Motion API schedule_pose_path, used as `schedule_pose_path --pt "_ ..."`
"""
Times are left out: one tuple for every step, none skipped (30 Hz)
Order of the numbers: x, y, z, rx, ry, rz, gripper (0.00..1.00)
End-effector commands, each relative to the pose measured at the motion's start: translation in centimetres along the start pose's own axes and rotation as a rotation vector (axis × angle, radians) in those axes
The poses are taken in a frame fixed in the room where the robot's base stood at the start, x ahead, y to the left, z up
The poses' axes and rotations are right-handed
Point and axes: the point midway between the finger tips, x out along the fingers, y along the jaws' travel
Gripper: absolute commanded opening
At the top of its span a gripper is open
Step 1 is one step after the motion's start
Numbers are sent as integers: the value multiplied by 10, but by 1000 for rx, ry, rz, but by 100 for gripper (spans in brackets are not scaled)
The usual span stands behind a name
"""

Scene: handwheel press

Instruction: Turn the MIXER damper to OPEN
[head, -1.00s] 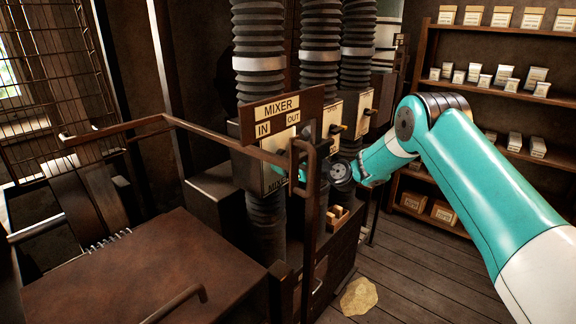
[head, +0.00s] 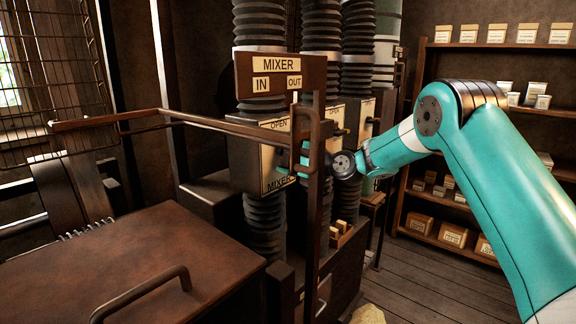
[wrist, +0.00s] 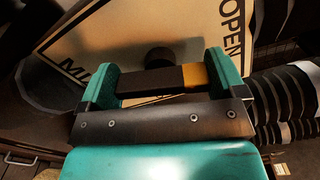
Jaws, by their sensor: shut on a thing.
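The MIXER damper plate (head: 276,160) is a pale panel on a dark box, with OPEN at its top and MIXER at its bottom. In the wrist view the plate (wrist: 130,45) looks turned, with OPEN along its right edge. The damper lever (wrist: 150,81) is a dark bar with a yellow end (wrist: 195,76), which points right, toward the OPEN side. My gripper (wrist: 160,82) has its teal fingers at either end of the visible bar and is shut on it. In the head view my gripper (head: 290,171) is at the plate, partly behind a post; the lever is hidden there.
A brown post (head: 313,200) and rail (head: 220,124) stand in front of the plate. The MIXER IN/OUT sign (head: 281,74) hangs above. Other damper plates (head: 336,117) stand behind, right. A brown lidded chest (head: 140,260) fills the front left. Floor (head: 420,270) shows at right.

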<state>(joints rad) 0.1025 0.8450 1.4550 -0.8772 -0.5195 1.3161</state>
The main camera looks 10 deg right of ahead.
Motion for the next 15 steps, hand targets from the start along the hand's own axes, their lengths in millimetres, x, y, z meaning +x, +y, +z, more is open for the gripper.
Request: schedule_pose_path --pt "0 5 -2 -37 1 -2 66" --pt "0 5 -2 -61 1 -2 66" --pt "0 5 -2 -89 1 -2 66" --pt "0 5 -2 -110 1 -1 66" --pt "0 5 -2 -128 1 -1 66" --pt "0 5 -2 -153 1 -1 66" --pt "0 4 -2 -169 1 -1 66" --pt "0 4 -1 -185 1 -1 66" --pt "0 4 -1 -203 1 -1 66" --pt "0 4 -1 -217 1 -1 66" --pt "0 4 -1 -229 1 -1 66" --pt "0 4 -1 -242 1 0 66" --pt "0 4 -1 -252 1 0 66" --pt "0 4 -1 -261 1 0 66" --pt "0 3 -1 -271 1 1 66"
